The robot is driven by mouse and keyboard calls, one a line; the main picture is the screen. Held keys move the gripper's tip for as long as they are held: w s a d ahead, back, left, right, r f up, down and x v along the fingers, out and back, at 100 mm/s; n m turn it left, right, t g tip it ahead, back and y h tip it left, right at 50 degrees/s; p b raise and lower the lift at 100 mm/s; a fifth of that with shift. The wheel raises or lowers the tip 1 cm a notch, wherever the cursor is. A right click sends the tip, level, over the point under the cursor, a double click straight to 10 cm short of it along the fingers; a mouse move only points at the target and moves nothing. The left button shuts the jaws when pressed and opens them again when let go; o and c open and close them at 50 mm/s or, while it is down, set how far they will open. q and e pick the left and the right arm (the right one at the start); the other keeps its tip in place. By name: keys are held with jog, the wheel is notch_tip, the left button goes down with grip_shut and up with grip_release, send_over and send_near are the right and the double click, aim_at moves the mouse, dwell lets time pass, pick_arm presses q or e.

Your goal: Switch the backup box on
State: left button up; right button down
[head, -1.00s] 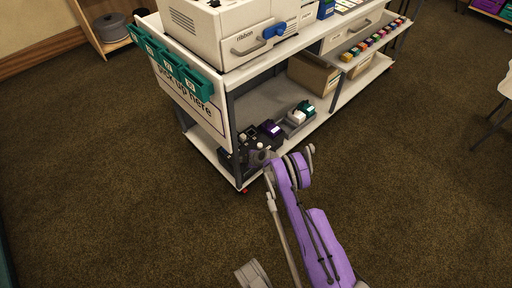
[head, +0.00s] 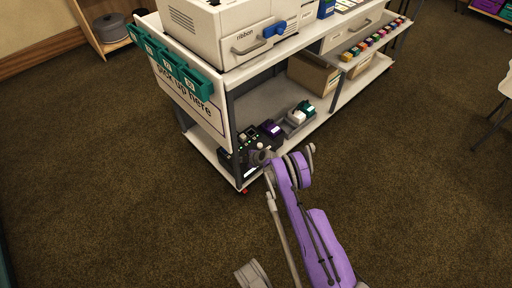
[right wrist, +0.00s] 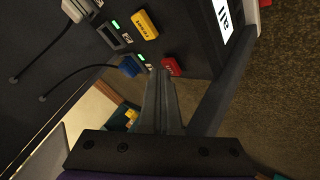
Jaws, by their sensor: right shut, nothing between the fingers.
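The backup box (head: 238,157) is a black box on the cart's bottom shelf, at its near left end. Small green lights show on its top. My right gripper (head: 258,155) is over it, partly hidden by its own wrist. In the right wrist view the right gripper (right wrist: 164,74) is shut and empty. Its tips are right beside a red switch-like piece (right wrist: 172,66) on the box face; I cannot tell whether they touch. A blue plug (right wrist: 131,66) and a yellow labelled piece (right wrist: 147,25) are close by, with two lit green lights.
A purple block (head: 271,128) and a grey tray (head: 293,127) with white and green pieces stand right of the box. The carpet in front is clear.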

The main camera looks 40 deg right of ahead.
notch_tip(320, 180, up, 6)
jog(key=p, duration=0.3)
dwell(0.3)
dwell(0.4)
